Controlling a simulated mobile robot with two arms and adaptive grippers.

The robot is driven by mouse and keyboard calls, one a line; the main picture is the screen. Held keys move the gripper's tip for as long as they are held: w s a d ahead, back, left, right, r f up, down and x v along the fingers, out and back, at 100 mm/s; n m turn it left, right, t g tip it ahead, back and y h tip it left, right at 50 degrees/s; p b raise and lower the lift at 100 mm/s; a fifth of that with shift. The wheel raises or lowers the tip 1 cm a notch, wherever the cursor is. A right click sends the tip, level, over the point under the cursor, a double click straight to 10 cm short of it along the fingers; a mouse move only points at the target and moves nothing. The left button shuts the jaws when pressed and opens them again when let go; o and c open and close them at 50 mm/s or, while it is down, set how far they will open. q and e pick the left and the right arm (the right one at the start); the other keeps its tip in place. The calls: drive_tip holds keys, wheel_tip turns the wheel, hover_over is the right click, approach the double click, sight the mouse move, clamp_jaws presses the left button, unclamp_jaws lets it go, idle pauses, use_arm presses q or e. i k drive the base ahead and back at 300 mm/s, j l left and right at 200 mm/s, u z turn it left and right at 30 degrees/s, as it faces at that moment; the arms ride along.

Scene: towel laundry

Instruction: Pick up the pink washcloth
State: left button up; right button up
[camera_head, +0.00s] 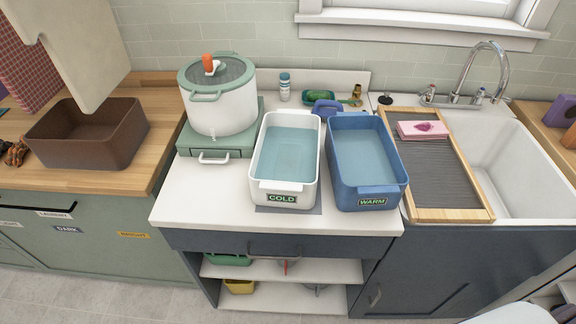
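The pink washcloth (408,131) lies folded flat on the upper part of the wood-framed ribbed washboard (430,175). A dark magenta patch shows on its top. The board lies across the left side of the white sink (515,165). Neither of my grippers is in view, and nothing touches the washcloth from above.
The blue WARM tub (372,192) and white COLD tub (272,186), both holding water, stand left of the board. The faucet (488,62) rises behind the sink. A lidded white pot (222,111) and brown bin (85,146) stand farther left. The counter front is clear.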

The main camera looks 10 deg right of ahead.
sight(430, 130)
drive_tip(key=z, duration=1.35)
